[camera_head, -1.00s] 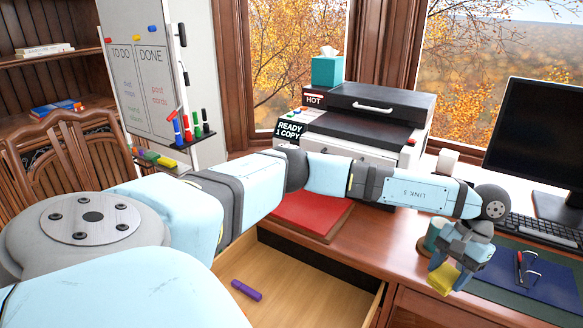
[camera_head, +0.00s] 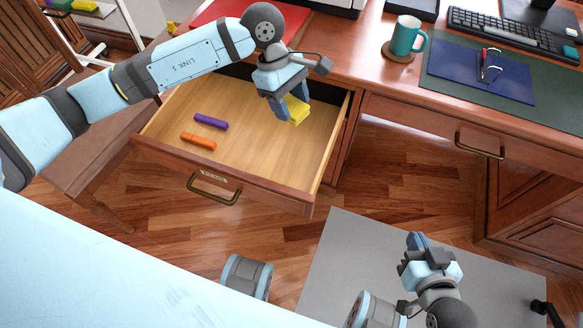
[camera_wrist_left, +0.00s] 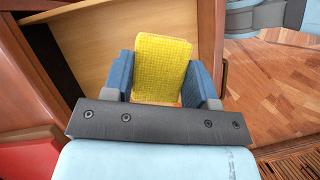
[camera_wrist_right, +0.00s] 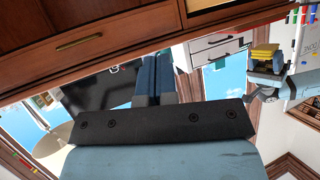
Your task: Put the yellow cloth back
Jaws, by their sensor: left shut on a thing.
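The yellow cloth (camera_head: 299,113) is held between the fingers of my left gripper (camera_head: 291,104), which is shut on it. In the left wrist view the cloth (camera_wrist_left: 162,68) stands out as a textured yellow block between the blue fingers. The gripper is over the right part of the open desk drawer (camera_head: 240,150), apparently above its floor; the exact height is hard to tell. My right gripper (camera_head: 417,241) is low at the front right, away from the drawer; its fingers look together and empty in the right wrist view (camera_wrist_right: 154,75).
A purple marker (camera_head: 211,122) and an orange marker (camera_head: 198,141) lie in the drawer's left part. On the desk are a teal mug (camera_head: 405,36) on a coaster, a blue folder (camera_head: 460,72) with glasses and pen, and a keyboard (camera_head: 500,28). A red folder (camera_head: 230,14) is behind the drawer.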

